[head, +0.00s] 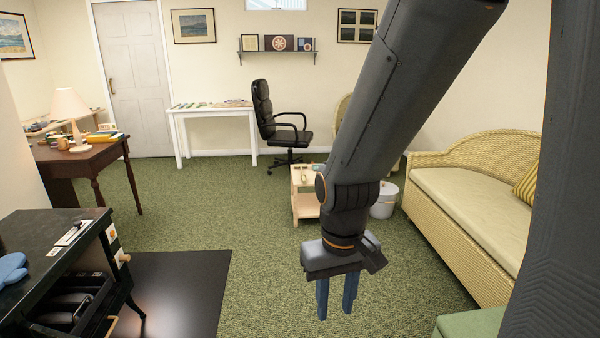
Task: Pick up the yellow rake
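I cannot make out a yellow rake for certain. A small yellowish item (303,174) lies on the light wooden side table (307,206), too small to identify. A yellow item (104,137) lies on the brown desk (82,155) at left; its shape is unclear. Several small things lie on the white table at the back, also too small to tell. My gripper (336,305) points down over the green carpet with its two blue fingers apart and nothing between them. My arm hides part of the room behind it.
A black office chair (277,125) stands beside the white table (215,112). A wicker sofa (470,200) lines the right side, with a white bin (383,202) near its far end. A dark cabinet (50,250) and black mat (180,290) are at left. The middle carpet is clear.

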